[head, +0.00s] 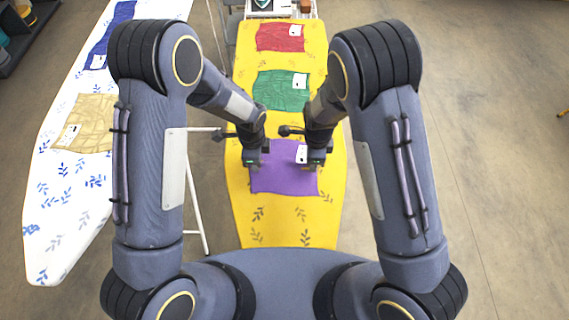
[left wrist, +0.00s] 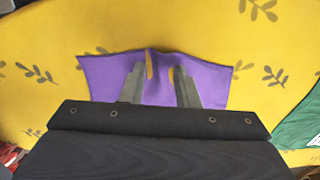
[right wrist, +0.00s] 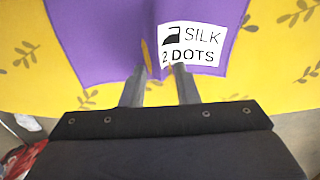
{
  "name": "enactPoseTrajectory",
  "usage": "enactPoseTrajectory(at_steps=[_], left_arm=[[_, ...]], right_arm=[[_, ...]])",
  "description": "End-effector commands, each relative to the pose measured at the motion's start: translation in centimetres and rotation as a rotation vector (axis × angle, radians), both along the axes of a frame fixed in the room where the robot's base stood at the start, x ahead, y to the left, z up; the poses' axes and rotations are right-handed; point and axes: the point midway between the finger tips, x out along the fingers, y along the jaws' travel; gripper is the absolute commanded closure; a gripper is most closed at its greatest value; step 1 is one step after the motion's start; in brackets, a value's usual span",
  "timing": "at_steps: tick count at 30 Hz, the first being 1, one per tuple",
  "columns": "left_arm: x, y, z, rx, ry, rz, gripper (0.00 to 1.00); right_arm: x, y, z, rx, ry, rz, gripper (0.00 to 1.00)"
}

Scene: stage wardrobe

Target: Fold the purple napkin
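The purple napkin (head: 283,181) lies spread out on the yellow ironing board (head: 275,233), nearest to me of the cloths there. A white label (right wrist: 190,45) reading "SILK 2 DOTS" with an iron symbol is on its far right corner. My left gripper (head: 253,165) is at the napkin's left edge; the left wrist view shows the purple cloth (left wrist: 112,75) ridged up between its fingers. My right gripper (head: 317,163) is at the right edge beside the label, with a ridge of cloth between its fingers too. Both look shut on the napkin; it shows no fold-over.
A green cloth (head: 280,90) and a red cloth (head: 279,37) lie farther up the yellow board. A white board (head: 60,235) at left holds a tan cloth (head: 92,110) and a blue cloth (head: 122,14). The yellow board's near end is clear.

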Motion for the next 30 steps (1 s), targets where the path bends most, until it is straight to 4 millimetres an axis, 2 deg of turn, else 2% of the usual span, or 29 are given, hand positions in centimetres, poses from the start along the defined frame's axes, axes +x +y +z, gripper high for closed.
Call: enactPoseTrajectory(at_steps=[12, 25, 30], left_arm=[[-0.03, 0.02, -0.08, 0.001, 0.001, 0.0, 1.0], [-0.04, 0.04, -0.06, 0.001, 0.001, 0.0, 1.0], [-0.03, 0.04, 0.57, 0.001, 0.001, 0.0, 1.0]], right_arm=[[-0.05, -0.03, -0.08, -0.001, 0.001, 0.0, 1.0], [-0.06, -0.06, -0.07, -0.001, 0.002, 0.0, 1.0], [-0.05, -0.05, 0.57, -0.001, 0.002, 0.0, 1.0]])
